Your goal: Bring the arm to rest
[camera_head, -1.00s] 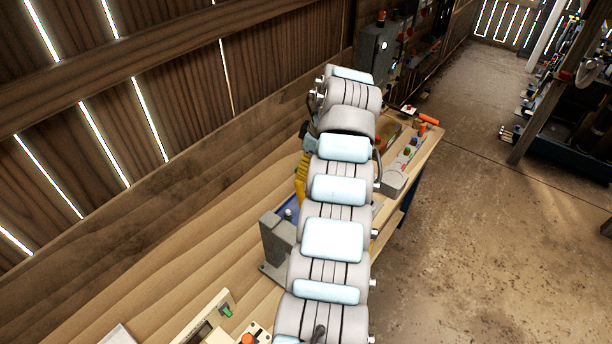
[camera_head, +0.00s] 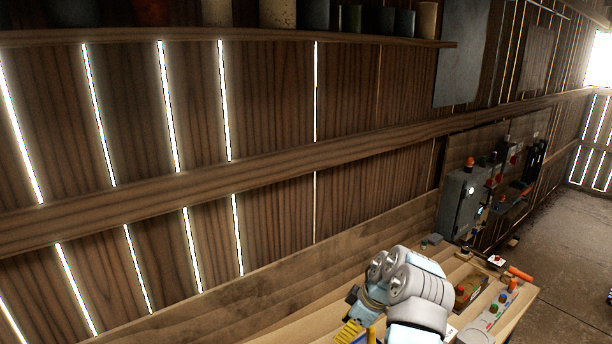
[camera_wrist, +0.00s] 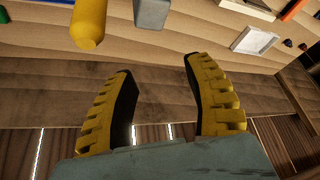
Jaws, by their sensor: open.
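My gripper (camera_wrist: 160,88) shows in the wrist view as two yellow, ribbed fingers with dark inner faces. The fingers are spread apart with nothing between them. Beyond them are the wooden bench surface and the plank wall. In the head view my arm rises from the bottom edge over the bench (camera_head: 390,262), and part of the yellow gripper (camera_head: 352,332) shows at the lower edge. The fingertips are not clear in that view.
A grey control box (camera_head: 462,203) with a red-orange top is on the wall at the right. A button panel (camera_head: 490,318) and an orange-handled item (camera_head: 520,273) are on the bench. In the wrist view a yellow cylinder (camera_wrist: 88,24) and a grey block (camera_wrist: 151,13) are near the fingers.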

